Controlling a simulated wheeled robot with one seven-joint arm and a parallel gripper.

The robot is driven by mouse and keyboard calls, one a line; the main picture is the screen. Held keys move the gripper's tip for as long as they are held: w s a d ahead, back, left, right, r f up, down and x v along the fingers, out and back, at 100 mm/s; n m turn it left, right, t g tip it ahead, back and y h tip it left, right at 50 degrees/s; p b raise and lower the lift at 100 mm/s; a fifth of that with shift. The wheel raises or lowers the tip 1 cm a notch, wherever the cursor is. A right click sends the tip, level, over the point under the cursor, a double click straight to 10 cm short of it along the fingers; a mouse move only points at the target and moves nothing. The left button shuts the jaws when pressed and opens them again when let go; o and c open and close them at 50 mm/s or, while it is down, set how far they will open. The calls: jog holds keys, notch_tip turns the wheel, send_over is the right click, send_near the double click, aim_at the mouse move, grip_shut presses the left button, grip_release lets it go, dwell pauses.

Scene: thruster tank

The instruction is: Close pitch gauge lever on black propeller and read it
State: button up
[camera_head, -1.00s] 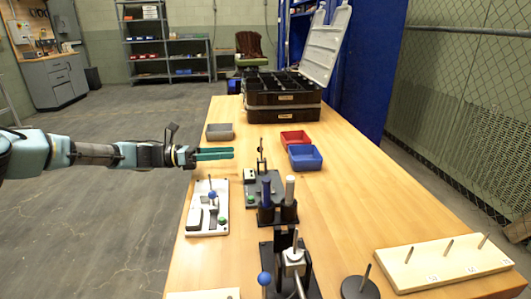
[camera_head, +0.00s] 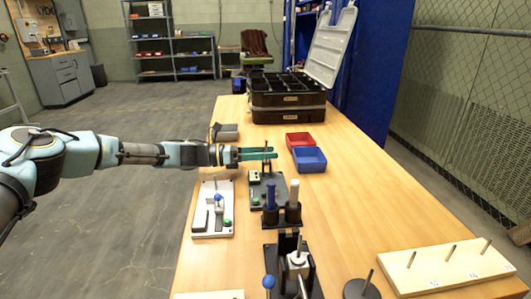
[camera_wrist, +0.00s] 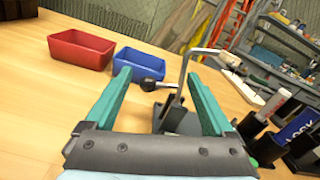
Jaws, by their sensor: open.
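My gripper (camera_head: 273,153) is open and empty, reaching from the left above the table. In the head view its fingers are at the top of a dark fixture (camera_head: 281,190) with an upright post. In the wrist view a bent metal rod (camera_wrist: 185,68) stands beyond and between the green fingers, and a lever with a round black knob (camera_wrist: 148,86) points left from near it. A dark block (camera_wrist: 182,120) is below. I cannot tell whether the fingers touch anything. I cannot make out a black propeller or a gauge reading.
A red bin (camera_head: 299,140) and a blue bin (camera_head: 308,159) lie beyond the gripper. A white-based fixture (camera_head: 213,222) stands nearer left. Blue (camera_head: 271,196) and white (camera_head: 293,190) upright cylinders stand nearer. A pegged board (camera_head: 447,267) is at the right. The table's right middle is clear.

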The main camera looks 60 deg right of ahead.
jog(key=shift+c, duration=0.3)
jog(key=shift+w, duration=0.1)
grip_shut()
dwell(0.4)
